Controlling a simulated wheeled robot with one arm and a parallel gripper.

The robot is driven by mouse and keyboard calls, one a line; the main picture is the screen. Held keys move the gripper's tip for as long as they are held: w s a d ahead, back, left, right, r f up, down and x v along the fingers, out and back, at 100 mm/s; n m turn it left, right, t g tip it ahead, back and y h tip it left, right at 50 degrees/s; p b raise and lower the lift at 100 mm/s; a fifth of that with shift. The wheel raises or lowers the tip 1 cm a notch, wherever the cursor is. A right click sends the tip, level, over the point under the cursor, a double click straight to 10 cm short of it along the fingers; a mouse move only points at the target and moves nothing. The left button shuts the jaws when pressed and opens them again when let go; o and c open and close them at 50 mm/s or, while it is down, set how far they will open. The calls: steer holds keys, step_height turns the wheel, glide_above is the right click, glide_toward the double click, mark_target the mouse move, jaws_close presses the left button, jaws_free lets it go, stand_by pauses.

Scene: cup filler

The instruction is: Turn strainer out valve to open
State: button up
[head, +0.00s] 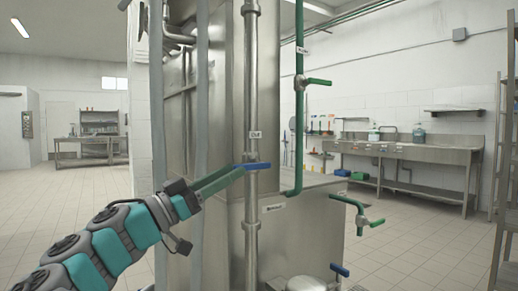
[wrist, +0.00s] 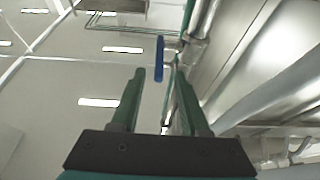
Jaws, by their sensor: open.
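A valve with a blue lever (head: 258,165) sits on a vertical steel pipe (head: 252,95), below a small label (head: 255,134) that seems to read "Out". The lever points sideways, across the pipe. My gripper (head: 240,172) reaches in from the lower left, its green fingers close to the lever's left end. In the wrist view, the blue lever (wrist: 160,58) shows just beyond and between the fingertips of my gripper (wrist: 159,75). The fingers are apart and nothing is held. I cannot tell whether a finger touches the lever.
A green pipe with a green-handled valve (head: 318,81) runs to the right. A sink bench (head: 410,152) is at the back right. Floor is clear at left.

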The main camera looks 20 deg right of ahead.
mark_target(253, 167)
steer(key=shift+p+x, duration=0.65)
steer(key=shift+x, duration=3.25)
jaws_close()
